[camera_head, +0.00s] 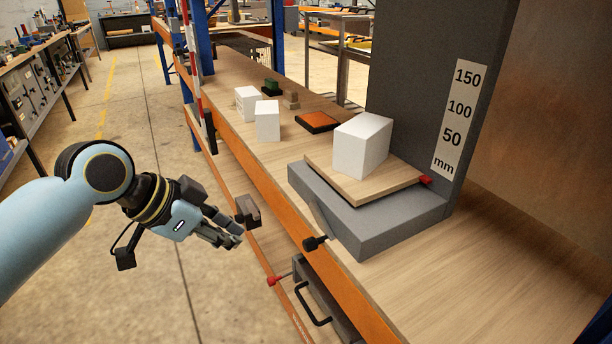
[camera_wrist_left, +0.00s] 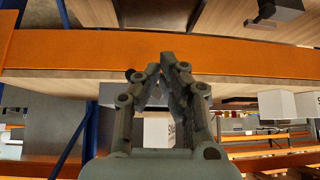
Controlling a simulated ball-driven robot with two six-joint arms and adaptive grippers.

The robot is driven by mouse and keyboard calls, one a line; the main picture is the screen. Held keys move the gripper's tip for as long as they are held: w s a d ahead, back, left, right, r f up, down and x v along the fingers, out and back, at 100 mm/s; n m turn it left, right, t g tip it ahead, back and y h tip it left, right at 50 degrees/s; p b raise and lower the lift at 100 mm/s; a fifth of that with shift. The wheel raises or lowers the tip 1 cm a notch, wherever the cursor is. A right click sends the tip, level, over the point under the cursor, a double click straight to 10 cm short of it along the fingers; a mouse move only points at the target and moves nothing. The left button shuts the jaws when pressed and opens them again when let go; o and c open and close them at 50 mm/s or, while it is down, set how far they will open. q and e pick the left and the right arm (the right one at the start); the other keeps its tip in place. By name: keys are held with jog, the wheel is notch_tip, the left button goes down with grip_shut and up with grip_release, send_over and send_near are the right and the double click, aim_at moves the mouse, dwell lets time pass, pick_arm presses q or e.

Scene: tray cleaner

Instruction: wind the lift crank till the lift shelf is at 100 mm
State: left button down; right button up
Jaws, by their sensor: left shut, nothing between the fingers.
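The lift is a grey base (camera_head: 385,226) with a tall dark column. Its lift shelf (camera_head: 360,186), a wooden board, sits low over the base and carries a white box (camera_head: 362,146). The red pointer (camera_head: 426,180) is below the 50 mark, near the "mm" label on the scale (camera_head: 459,118). The lift crank (camera_head: 315,242) shows a black knob at the base's front left. My left gripper (camera_head: 236,238) is shut and empty, left of the knob and apart from it. In the left wrist view its fingers (camera_wrist_left: 174,62) nearly meet. My right gripper is out of view.
An orange bench edge (camera_head: 258,172) runs between my left arm and the lift. Below it are a red knob (camera_head: 273,281) and a black handle (camera_head: 312,306). White boxes (camera_head: 267,121) and an orange tray (camera_head: 317,121) stand farther back. Open floor lies left.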

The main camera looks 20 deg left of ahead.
pick_arm(q)
jog(key=w+d+r+h+p, duration=0.2)
jog(key=d+r+p, duration=0.3)
jog(key=r, duration=0.6)
send_near(328, 238)
jog(key=shift+w+d+r, duration=0.35)
jog(key=shift+w+d, duration=0.15)
jog(key=shift+w, duration=0.05)
jog(key=shift+w+d+r, duration=0.35)
jog(key=shift+w+d, duration=0.15)
jog(key=shift+w, duration=0.05)
notch_tip(328, 238, down, 3)
jog(key=shift+s+r, duration=0.1)
jog(key=shift+r, duration=0.1)
jog(key=shift+d+f, duration=0.1)
jog(key=shift+f, duration=0.65)
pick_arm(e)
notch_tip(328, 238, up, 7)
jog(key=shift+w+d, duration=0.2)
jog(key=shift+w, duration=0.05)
pick_arm(q)
jog(key=shift+s+f, duration=0.15)
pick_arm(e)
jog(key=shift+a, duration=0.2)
pick_arm(q)
jog(key=shift+d+f+m+t+y, duration=0.1)
jog(key=shift+f+m+t+y, duration=0.2)
jog(key=shift+m, duration=0.1)
